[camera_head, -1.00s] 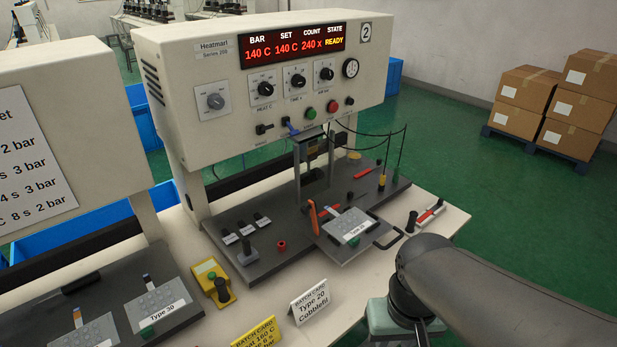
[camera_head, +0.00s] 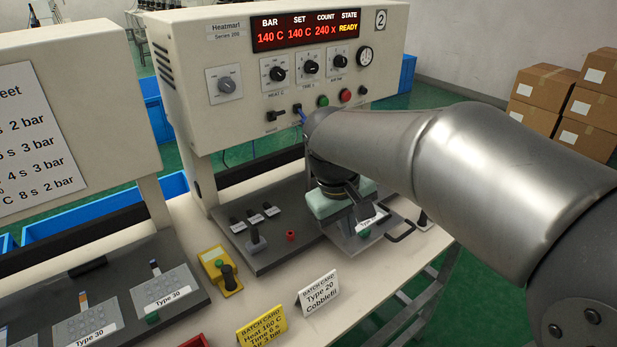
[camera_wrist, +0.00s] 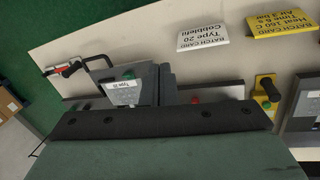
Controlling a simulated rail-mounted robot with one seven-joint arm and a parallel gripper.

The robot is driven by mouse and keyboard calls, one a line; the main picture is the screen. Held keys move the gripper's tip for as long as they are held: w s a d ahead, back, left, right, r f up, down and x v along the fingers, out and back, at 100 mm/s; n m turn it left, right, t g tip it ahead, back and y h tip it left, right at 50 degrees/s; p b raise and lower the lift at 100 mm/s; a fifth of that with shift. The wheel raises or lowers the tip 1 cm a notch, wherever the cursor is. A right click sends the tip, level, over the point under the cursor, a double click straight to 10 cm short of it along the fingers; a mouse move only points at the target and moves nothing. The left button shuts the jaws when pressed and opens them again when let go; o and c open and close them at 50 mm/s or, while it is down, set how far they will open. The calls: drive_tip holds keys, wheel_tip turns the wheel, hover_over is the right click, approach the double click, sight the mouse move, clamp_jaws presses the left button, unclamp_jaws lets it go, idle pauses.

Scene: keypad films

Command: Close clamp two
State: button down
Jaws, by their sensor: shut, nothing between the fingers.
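The press marked 2 (camera_head: 290,50) has a dark bed (camera_head: 271,238) with a Type 20 film plate (camera_head: 371,222) at its front right; the plate also shows in the wrist view (camera_wrist: 124,88). No clamp label can be read.
A red-handled toggle tool (camera_wrist: 66,68) lies past the plate's black loop handle (camera_head: 402,232). A yellow box with a black knob (camera_head: 221,270) and two batch cards, white (camera_head: 318,292) and yellow (camera_head: 262,326), stand at the front. Another bed with Type 30 plates (camera_head: 165,287) is at left.

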drive_tip(key=w+a+r+n+t+h+b, duration=0.1)
drive_tip(key=w+a+n, duration=0.1)
drive_tip(key=w+a, duration=0.4)
drive_tip(key=w+a+r+n+t+h+b, duration=0.1)
drive_tip(key=w+a, duration=0.3)
drive_tip(key=a, duration=0.4)
drive_tip(key=w+d+f+p, duration=0.1)
drive_tip(key=w+d+f, duration=0.4)
drive_tip(key=f, duration=0.2)
drive_tip(key=shift+d+f+p, duration=0.35)
drive_tip(key=shift+d+f, duration=0.05)
drive_tip(key=shift+w, duration=0.1)
drive_tip(key=shift+r+y, duration=0.15)
drive_tip(key=shift+y, duration=0.15)
